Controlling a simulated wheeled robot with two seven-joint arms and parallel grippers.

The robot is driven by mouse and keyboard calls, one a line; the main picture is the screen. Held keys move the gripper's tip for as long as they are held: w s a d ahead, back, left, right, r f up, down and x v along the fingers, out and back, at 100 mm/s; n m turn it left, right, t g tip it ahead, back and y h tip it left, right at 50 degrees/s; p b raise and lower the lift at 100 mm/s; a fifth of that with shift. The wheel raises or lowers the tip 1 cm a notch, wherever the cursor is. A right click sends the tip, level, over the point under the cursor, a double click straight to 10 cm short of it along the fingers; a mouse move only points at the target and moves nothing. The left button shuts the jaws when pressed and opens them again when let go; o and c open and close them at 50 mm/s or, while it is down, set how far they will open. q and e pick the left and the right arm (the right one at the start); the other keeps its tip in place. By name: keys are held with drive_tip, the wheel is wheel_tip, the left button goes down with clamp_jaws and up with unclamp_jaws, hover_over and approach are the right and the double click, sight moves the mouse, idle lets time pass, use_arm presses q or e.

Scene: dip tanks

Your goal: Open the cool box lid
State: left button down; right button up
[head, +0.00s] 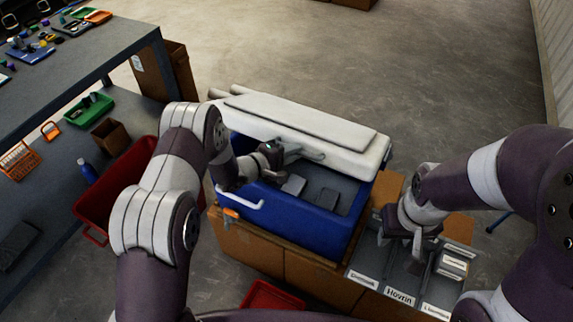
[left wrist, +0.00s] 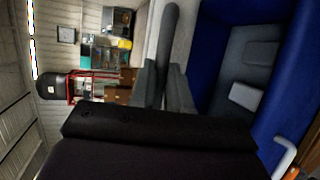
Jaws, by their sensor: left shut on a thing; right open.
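The blue cool box (head: 281,221) stands on brown cartons in the middle of the head view. Its white lid (head: 300,123) is raised and tilted back along the far side, so the grey inside shows, with flat grey blocks (head: 293,185) in it. My left gripper (head: 296,152) is shut at the lid's near edge, on what looks like its handle; the arm hides part of this. The left wrist view shows the fingers (left wrist: 165,85) near the lid, with the blue box wall (left wrist: 215,60) to the right. My right gripper (head: 414,250) is open, pointing down over a grey tray.
The grey divided tray (head: 365,262) with name labels is right of the box. A red bin (head: 97,205) and a workbench (head: 110,45) stand to the left. Another red container (head: 270,297) is at the front. The floor behind the box is clear.

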sight(296, 138)
use_arm(q)
drive_tip(key=shift+w+d+r+p, duration=0.25)
drive_tip(key=shift+w+r, duration=0.4)
drive_tip(key=shift+r, duration=0.35)
drive_tip(key=shift+w+d+r+p, duration=0.25)
drive_tip(key=shift+w+r, duration=0.4)
drive_tip(key=shift+r, duration=0.3)
drive_tip(key=c, duration=1.1)
unclamp_jaws()
drive_tip(key=shift+f, duration=0.1)
drive_tip(key=shift+s, duration=0.1)
drive_tip(key=b+v, duration=0.3)
drive_tip(key=v, duration=0.9)
drive_tip(key=shift+s+a, duration=0.2)
